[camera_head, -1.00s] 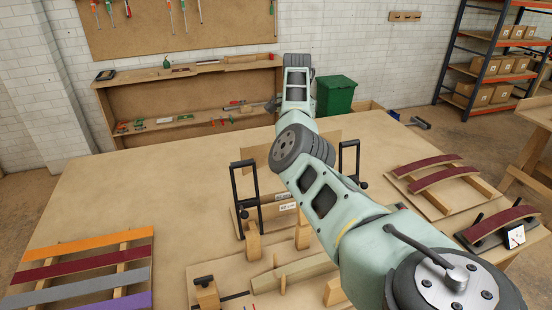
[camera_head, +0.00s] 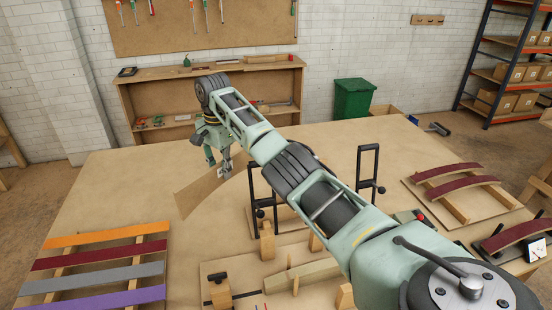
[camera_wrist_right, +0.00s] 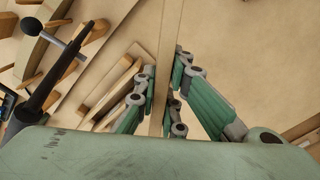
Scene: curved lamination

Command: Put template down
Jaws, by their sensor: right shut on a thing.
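The template (camera_head: 203,190) is a thin, flat brown board with a curved edge. It stands on edge, tilted, over the left middle of the large workbench in the head view. My right gripper (camera_head: 221,171) is shut on its upper edge. In the right wrist view the template (camera_wrist_right: 168,45) is a narrow strip between the fingers of my right gripper (camera_wrist_right: 164,100). I cannot tell whether its lower edge touches the bench. My left gripper is not in view.
Strips in several colours (camera_head: 95,262) lie on a rack at the front left. A clamping jig (camera_head: 235,285) with black clamps stands front centre. Curved maroon pieces (camera_head: 455,180) sit on a board at right. The workbench (camera_head: 130,185) is bare at back left. A green bin (camera_head: 353,99) stands behind.

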